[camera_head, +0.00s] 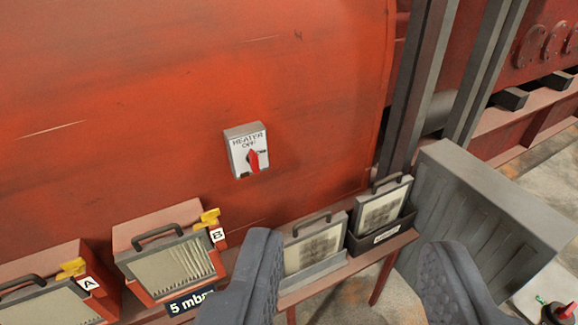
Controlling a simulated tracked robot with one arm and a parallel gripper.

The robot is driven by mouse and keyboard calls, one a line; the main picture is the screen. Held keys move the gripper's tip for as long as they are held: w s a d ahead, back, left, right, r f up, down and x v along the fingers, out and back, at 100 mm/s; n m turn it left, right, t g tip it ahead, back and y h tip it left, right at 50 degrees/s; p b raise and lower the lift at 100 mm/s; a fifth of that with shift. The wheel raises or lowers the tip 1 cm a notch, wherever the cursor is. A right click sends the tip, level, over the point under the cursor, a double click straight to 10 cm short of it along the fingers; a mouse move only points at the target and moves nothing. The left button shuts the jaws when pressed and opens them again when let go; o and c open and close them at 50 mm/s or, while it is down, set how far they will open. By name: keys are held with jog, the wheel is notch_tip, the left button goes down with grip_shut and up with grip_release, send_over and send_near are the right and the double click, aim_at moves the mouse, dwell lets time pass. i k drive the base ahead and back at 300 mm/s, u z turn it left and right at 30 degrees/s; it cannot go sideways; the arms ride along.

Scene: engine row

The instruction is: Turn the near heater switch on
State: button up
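The heater switch (240,158) is a small pale box on the big red engine wall, left of the picture's centre. Its label reads "HEATER" with what looks like "OFF" below. A red knob (254,161) sits on its face, pointing roughly upright. My gripper (350,245) shows at the bottom as two dark grey fingers spread wide apart, with nothing held between them. The switch lies above and left of the fingers, farther off, and neither finger touches it. Nothing hides the switch.
Two glass-fronted boxes, A (60,300) and B (172,258), stand lower left with yellow latches. Two framed panels (313,247) (382,208) stand on a red shelf below the switch. Grey posts (415,90) and a large grey box (480,215) are at right. The wall around the switch is clear.

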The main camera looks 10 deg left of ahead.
aim_at(252, 158)
jog(key=z, duration=0.1)
jog(key=i, duration=1)
jog(key=u, duration=0.1)
